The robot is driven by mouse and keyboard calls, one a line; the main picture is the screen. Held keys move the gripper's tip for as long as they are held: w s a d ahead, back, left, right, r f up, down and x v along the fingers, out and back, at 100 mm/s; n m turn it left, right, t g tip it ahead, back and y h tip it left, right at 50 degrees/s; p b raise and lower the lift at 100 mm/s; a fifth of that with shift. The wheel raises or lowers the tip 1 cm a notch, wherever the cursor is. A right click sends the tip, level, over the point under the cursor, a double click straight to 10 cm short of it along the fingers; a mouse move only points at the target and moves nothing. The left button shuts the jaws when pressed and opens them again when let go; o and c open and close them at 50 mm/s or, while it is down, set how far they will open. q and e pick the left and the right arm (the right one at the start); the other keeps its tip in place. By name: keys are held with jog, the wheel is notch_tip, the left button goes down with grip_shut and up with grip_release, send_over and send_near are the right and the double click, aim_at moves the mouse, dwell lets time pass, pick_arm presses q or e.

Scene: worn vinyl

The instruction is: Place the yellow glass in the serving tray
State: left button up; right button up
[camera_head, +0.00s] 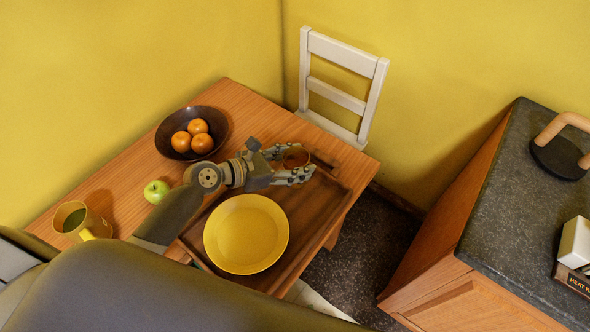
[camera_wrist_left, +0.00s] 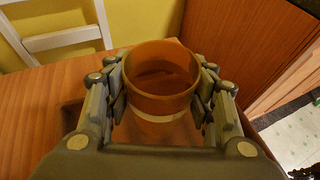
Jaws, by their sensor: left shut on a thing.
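The yellow glass (camera_head: 296,158) looks amber and see-through. It is between the fingers of my left gripper (camera_head: 288,166), over the far end of the serving tray (camera_head: 318,212). In the left wrist view the glass (camera_wrist_left: 161,82) is upright, with the fingers of the left gripper (camera_wrist_left: 160,98) shut on both its sides. The tray is brown wood and lies on the table. I cannot tell whether the glass base touches the tray. My right gripper is not in view.
A yellow plate (camera_head: 246,234) fills the near part of the tray. A dark bowl (camera_head: 164,145) with oranges, a green apple (camera_head: 156,191) and a yellow mug (camera_head: 91,226) stand on the table (camera_head: 128,178). A white chair (camera_head: 343,103) is behind; a dark-topped counter (camera_head: 500,205) is at right.

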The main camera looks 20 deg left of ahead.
pick_arm(q)
jog(key=shift+f+b, duration=0.3)
jog(key=shift+f, duration=1.4)
jog(key=shift+f, duration=0.1)
jog(key=o, duration=1.2)
jog(key=shift+o, duration=0.2)
jog(key=shift+b+v, duration=0.45)
jog(key=shift+v, duration=5.6)
